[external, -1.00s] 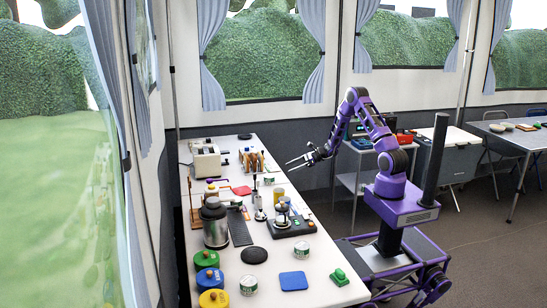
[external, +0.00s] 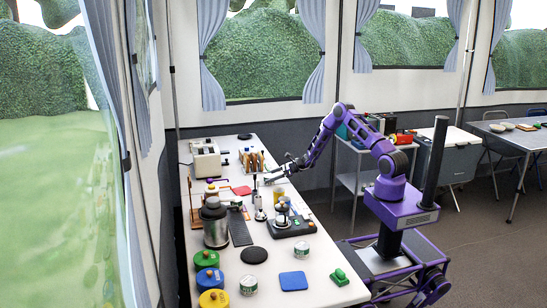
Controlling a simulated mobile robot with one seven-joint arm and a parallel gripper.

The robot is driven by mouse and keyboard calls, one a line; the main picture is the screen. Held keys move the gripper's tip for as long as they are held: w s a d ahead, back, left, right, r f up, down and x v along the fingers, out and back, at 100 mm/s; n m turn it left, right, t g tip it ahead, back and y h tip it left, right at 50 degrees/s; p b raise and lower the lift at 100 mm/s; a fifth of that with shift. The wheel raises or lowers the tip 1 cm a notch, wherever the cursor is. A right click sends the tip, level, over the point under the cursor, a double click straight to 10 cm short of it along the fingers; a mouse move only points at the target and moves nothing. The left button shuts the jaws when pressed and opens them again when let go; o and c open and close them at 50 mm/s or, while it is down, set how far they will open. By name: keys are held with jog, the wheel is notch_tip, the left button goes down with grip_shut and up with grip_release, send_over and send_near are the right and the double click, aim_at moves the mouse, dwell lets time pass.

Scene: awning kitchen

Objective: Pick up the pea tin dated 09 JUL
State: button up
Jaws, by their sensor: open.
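Two white-and-green tins stand upright near the front of the long white table: one tin (external: 302,250) right of the black round mat and another tin (external: 248,284) by the coloured canisters. Their dates are too small to read. A third small tin (external: 279,194) stands farther back, behind the black-based device; its label is unreadable. My gripper (external: 268,179) is open and empty. It hangs over the table's right half, close above and behind that third tin. I cannot tell the exact gap.
The black-based device (external: 291,226), steel flask (external: 214,225), blue pad (external: 293,281) and green block (external: 339,277) share the long table (external: 265,265). A toaster-like machine (external: 206,161) and a wooden rack (external: 252,159) stand at the back. A side table holds a red box (external: 404,137).

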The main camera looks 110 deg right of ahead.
aim_at(264, 183)
jog(key=x, duration=0.4)
jog(key=shift+s+a+f, duration=0.1)
jog(key=c, duration=1.4)
